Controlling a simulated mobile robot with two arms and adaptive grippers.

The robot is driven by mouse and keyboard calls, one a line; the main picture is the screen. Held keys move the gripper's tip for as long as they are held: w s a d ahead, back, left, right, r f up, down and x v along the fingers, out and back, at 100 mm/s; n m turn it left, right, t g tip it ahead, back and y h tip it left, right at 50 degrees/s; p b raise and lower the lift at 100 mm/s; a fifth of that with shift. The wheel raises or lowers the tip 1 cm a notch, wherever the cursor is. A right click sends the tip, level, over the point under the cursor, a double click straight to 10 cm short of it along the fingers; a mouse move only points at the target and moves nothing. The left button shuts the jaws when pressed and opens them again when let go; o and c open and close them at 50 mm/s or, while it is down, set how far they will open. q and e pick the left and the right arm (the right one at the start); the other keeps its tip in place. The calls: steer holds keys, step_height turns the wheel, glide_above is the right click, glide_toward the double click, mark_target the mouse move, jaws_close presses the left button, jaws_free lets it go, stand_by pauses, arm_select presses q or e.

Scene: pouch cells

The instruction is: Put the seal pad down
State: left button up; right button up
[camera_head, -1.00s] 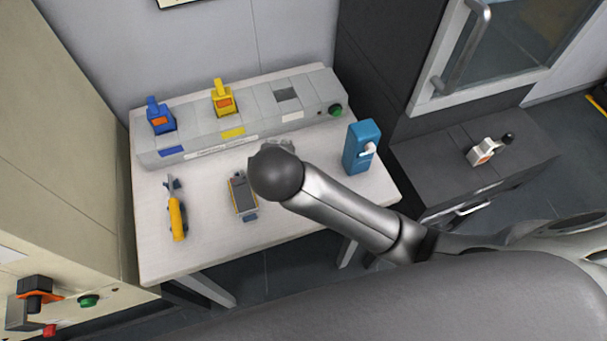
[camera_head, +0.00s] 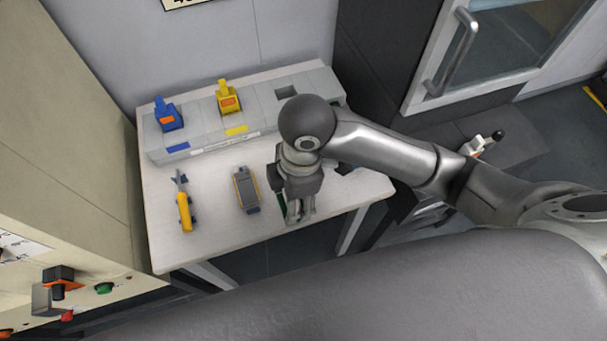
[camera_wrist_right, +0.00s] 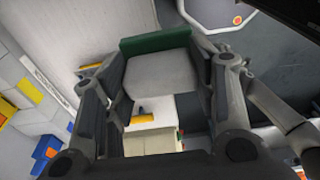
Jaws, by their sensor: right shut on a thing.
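The seal pad looks to be the pale grey block with a green edge (camera_wrist_right: 157,74) in the right wrist view. It sits between the fingers of my right gripper (camera_wrist_right: 160,88), which is shut on it. In the head view my right gripper (camera_head: 300,210) points down over the front right part of the white table (camera_head: 215,238). I cannot tell whether the pad touches the table. My left gripper is not in view.
A grey-and-yellow device (camera_head: 246,189) lies just left of the gripper, and a yellow-handled tool (camera_head: 184,208) farther left. A grey rack (camera_head: 205,133) along the back holds a blue piece (camera_head: 168,116) and a yellow piece (camera_head: 229,99). Table between device and tool is clear.

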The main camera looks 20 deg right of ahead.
steer(key=shift+w, duration=0.1)
steer(key=w+d+f, duration=0.2)
steer(key=w, duration=0.1)
steer(key=w+d+f+p, duration=0.1)
steer(key=w+f, duration=0.2)
steer(key=w, duration=0.1)
steer(key=w+d+f+p, duration=0.1)
steer(key=w+d+f, duration=0.1)
steer(key=w+f, duration=0.1)
steer(key=shift+w+d, duration=0.3)
steer(key=shift+w, duration=0.15)
steer(key=shift+w+d+f, duration=0.1)
steer(key=shift+w+f, duration=0.2)
steer(key=shift+f, duration=0.1)
steer(key=f, duration=0.1)
steer(key=p, duration=0.1)
steer(key=f, duration=0.1)
steer(key=shift+w+d+f, duration=0.25)
steer(key=shift+w+f, duration=0.1)
steer(key=shift+w, duration=0.05)
steer(key=shift+f, duration=0.55)
